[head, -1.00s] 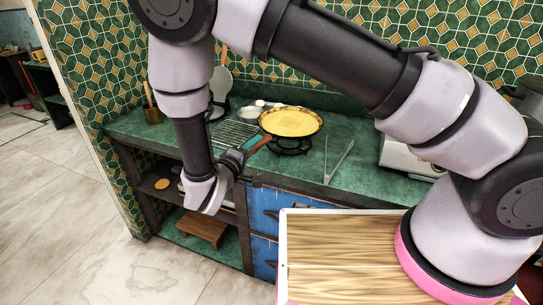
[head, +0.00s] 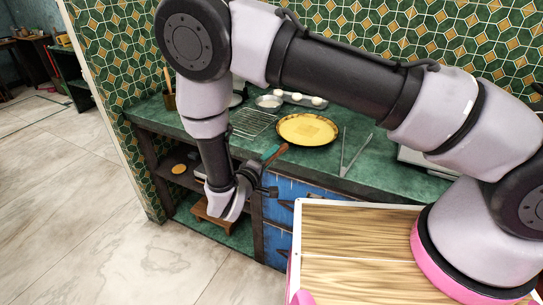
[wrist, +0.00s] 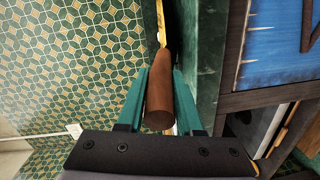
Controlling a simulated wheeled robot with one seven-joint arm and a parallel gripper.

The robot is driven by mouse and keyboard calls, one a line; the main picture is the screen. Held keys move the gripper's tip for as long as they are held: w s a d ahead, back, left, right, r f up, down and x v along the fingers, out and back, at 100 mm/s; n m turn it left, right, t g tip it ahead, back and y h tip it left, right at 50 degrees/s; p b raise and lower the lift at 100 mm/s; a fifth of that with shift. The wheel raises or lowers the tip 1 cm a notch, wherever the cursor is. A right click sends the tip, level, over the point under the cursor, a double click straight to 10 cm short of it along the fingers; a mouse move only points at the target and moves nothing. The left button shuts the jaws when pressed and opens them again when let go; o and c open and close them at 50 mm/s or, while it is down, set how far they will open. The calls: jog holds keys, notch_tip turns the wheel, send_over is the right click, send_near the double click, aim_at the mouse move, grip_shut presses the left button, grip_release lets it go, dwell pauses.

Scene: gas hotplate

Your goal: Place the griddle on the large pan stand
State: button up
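The griddle is a round yellow pan (head: 307,130) with a dark rim and a brown wooden handle (head: 275,152). It lies low and about level over the green counter; the large pan stand is hidden, apparently under it, and contact cannot be seen. My gripper (head: 263,172) is at the front edge of the counter, at the handle's end. In the wrist view the handle (wrist: 159,100) lies between the green fingers of my gripper (wrist: 160,85), which are closed in on it.
A wire rack (head: 252,122) lies left of the griddle. Metal tongs (head: 355,158) lie close on the right. Below are blue cabinet doors (head: 288,195) and open shelves.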

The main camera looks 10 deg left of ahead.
jog(key=o, duration=0.4)
jog(key=shift+c, duration=0.2)
jog(key=shift+r, duration=0.1)
jog(key=f+v, duration=0.1)
jog(key=v, duration=1.1)
jog(key=shift+r, duration=0.45)
